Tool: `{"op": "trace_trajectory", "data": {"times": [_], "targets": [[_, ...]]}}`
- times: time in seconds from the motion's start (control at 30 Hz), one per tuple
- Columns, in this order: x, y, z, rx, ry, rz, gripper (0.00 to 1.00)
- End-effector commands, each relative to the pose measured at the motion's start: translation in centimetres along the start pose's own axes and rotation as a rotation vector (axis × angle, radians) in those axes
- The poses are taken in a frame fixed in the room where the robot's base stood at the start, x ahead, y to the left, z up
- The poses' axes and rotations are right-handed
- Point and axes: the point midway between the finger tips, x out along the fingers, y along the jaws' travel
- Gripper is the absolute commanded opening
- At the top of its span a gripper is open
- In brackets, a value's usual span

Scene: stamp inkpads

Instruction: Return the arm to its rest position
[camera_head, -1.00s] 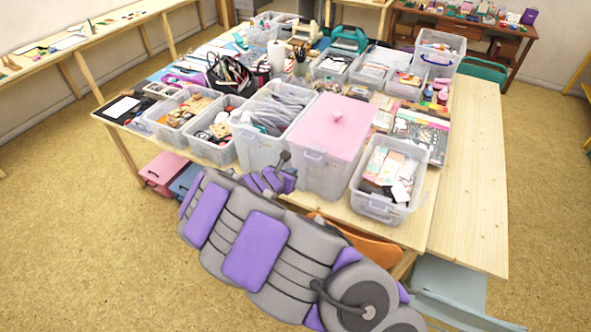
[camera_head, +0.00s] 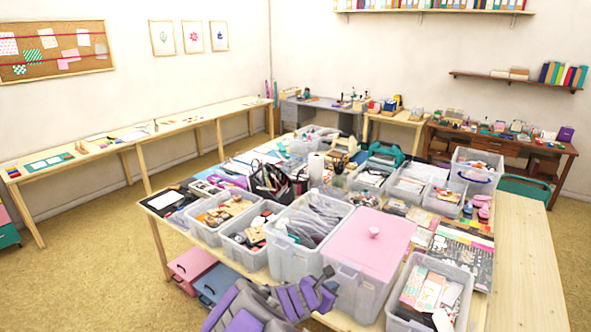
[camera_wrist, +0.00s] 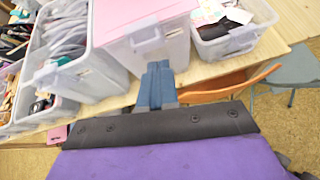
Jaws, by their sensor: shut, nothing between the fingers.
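My arm, in purple and grey, shows at the bottom of the head view, in front of the near edge of the wooden table.
The table (camera_head: 522,268) is crowded with clear bins, such as one of grey items (camera_head: 292,262) and one of papers (camera_head: 396,312). Pink (camera_head: 190,266) and blue boxes (camera_head: 212,287) sit under it. An orange chair (camera_wrist: 215,92) stands close to my gripper. Floor at left is open.

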Motion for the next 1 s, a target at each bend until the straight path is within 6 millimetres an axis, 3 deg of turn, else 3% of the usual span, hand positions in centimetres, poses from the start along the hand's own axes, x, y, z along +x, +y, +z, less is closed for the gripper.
{"op": "trace_trajectory", "data": {"times": [0.1,0.2,0.3,0.43,0.57,0.7,0.9,1.0], "targets": [[-0.3,-4.6,4.7,0.222,-0.045,-0.107,0.00],[-1.2,-9.1,7.8,0.435,-0.076,-0.209,0.00],[-2.6,-13.9,9.8,0.638,-0.099,-0.315,0.00],[-5.0,-19.5,10.5,0.891,-0.110,-0.453,0.00],[-8.0,-24.3,9.7,1.129,-0.100,-0.590,0.00],[-11.6,-28.4,7.3,1.363,-0.064,-0.745,0.00],[-17.5,-31.9,2.4,1.642,0.034,-0.976,0.00],[-20.8,-32.6,-0.2,1.756,0.105,-1.091,0.00]]}}
